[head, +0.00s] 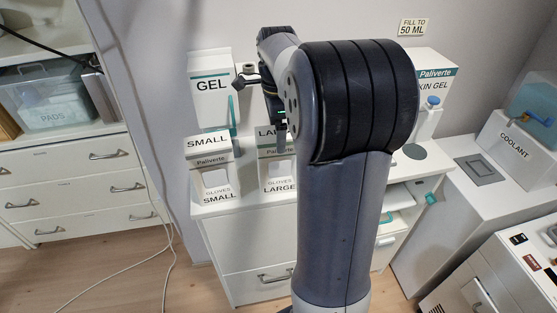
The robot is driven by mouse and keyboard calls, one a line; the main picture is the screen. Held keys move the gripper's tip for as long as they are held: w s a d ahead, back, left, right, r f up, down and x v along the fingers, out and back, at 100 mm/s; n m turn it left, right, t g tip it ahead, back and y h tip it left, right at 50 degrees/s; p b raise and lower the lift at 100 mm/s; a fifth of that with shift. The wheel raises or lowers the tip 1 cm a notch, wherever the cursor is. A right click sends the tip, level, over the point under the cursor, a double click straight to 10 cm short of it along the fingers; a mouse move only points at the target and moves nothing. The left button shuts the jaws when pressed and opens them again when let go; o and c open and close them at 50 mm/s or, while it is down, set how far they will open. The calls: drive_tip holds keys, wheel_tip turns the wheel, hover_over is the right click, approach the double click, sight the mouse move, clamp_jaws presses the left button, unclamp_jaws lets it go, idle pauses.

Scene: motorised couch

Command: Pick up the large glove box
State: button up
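The large glove box (279,186) is white with a teal band and stands at the front of the white cabinet top, left of the picture's middle in the head view. My arm hides its right side and part of its upper label. My gripper (279,138) is dark and points down at the top of this box, in front of its "LARGE" label. Whether it touches the box cannot be told. Only part of the gripper shows, and my arm hides the rest, so its opening is unclear. The small glove box (211,168) stands just left of the large one.
A gel box (210,90) stands behind the glove boxes. A skin gel dispenser (435,85) stands at the right, partly behind my arm. A coolant unit (515,140) is farther right. Drawers (90,180) stand at the left, with a cable (165,250) hanging near bare floor.

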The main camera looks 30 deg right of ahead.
sight(278, 161)
drive_tip(key=shift+s+f+p, duration=0.1)
drive_tip(key=shift+f+p, duration=0.2)
drive_tip(key=shift+f, duration=2.15)
drive_tip(key=shift+f, duration=0.25)
drive_tip(key=shift+c, duration=0.2)
drive_tip(key=c, duration=1.7)
